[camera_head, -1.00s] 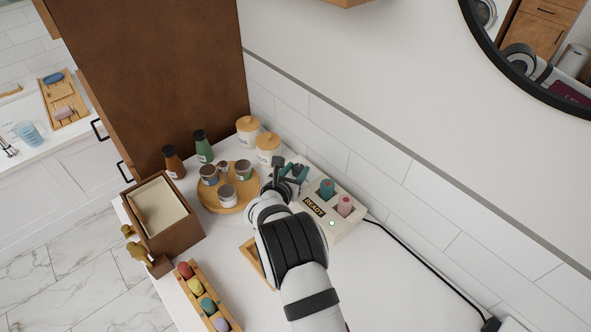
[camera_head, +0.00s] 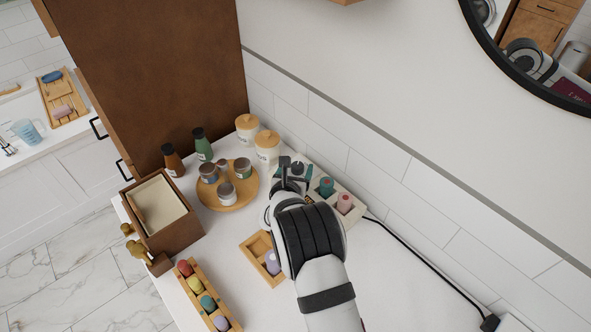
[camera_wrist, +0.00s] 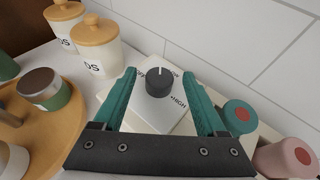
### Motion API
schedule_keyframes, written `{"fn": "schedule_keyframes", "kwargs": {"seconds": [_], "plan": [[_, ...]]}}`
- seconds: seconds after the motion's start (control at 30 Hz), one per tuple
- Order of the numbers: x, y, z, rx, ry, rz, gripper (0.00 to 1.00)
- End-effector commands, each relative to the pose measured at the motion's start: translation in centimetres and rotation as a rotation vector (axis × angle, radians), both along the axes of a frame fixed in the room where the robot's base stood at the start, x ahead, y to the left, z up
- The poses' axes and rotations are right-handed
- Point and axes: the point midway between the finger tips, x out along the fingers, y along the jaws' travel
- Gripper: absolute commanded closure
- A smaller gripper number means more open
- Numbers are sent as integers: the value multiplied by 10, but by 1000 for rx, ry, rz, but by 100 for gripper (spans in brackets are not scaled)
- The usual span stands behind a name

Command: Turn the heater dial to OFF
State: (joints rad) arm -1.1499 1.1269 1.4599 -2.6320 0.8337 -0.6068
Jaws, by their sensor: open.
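The heater dial (camera_wrist: 158,82) is a dark round knob with a white pointer line on a white heater panel (camera_wrist: 160,118). In the wrist view "HIGH" is printed to the right of the dial, and other lettering behind it is partly hidden. My gripper (camera_wrist: 160,92) is open, with one teal finger on each side of the dial and visible gaps between. I cannot tell whether the fingertips are level with the knob. In the head view my gripper (camera_head: 292,172) is over the heater's left end, and my arm hides the dial and much of the heater.
Lidded white jars (camera_head: 267,147) are behind, left of the gripper. A round wooden tray (camera_head: 207,200) holds small jars. A black cord (camera_head: 430,256) runs right across clear counter.

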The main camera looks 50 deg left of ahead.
Motion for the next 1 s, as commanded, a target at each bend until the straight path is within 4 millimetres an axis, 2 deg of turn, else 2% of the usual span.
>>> {"fn": "schedule_keyframes", "kwargs": {"seconds": [0.17, 0.4, 0.6, 0.73, 1.0], "plan": [[-18, -13, 10, -1, 1, 2, 26], [-75, -56, 40, 0, 0, 4, 26], [-107, -81, 56, 2, 0, 1, 26], [-115, -88, 60, 0, 0, 1, 26], [-115, -88, 61, 1, 0, -1, 26]]}}
